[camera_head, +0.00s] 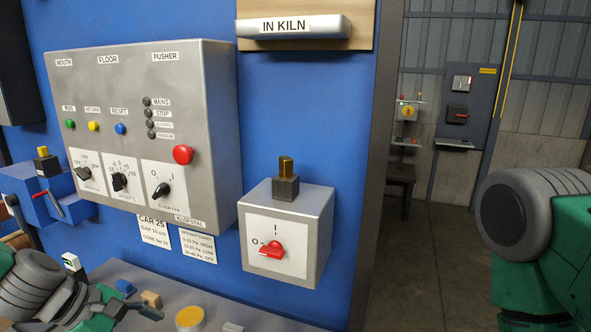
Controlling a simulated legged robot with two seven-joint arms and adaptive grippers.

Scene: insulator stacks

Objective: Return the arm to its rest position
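My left arm comes in at the bottom left corner with a grey ribbed joint and green parts. Its gripper (135,305) is low over the grey ledge, partly cut off, and I cannot tell whether it is open or shut. My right arm shows at the right edge as a large grey joint and green link, away from the panels. Its gripper is out of view. The grey control panel (215,110) has coloured buttons, rotary knobs and a red knob (183,154). A smaller grey switch box (315,235) has a red rotary handle (271,250).
A yellow-topped block (286,178) sits on the switch box. The ledge (130,268) carries small blocks and a yellow disc (190,318). An "IN KILN" bar (293,27) is above. The floor (425,260) at right is clear. A blue bracket (40,190) stands at left.

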